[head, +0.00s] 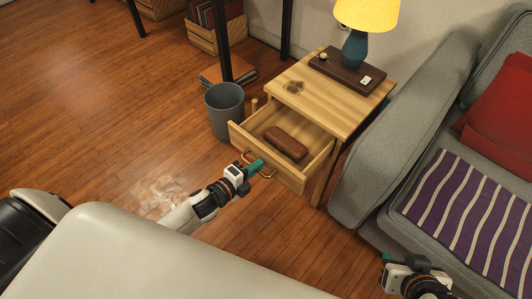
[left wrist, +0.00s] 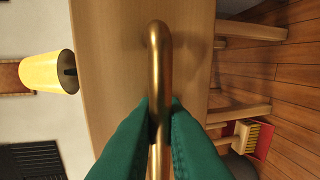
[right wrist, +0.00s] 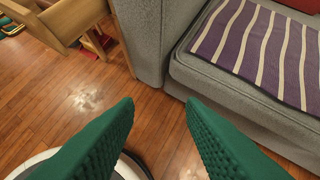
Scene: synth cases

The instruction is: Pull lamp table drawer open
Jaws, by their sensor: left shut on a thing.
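The lamp table (head: 340,101) is light wood and stands beside the sofa. Its drawer (head: 306,168) is pulled well out, and a brown case (head: 286,143) lies inside it. My left gripper (head: 257,165) is at the drawer front, its green fingers shut on the brass handle (head: 262,175). The left wrist view shows the handle (left wrist: 158,70) between both fingertips (left wrist: 159,112). My right gripper (head: 387,258) is low at the right, in front of the sofa. In the right wrist view its fingers (right wrist: 160,108) are apart with nothing between them.
A grey bin (head: 225,108) stands close to the drawer's left side. The grey sofa (head: 395,125) borders the table on the right. A yellow-shaded lamp (head: 366,14) and a dark tray (head: 340,72) are on the tabletop. Wood floor (head: 110,120) is clear at the left.

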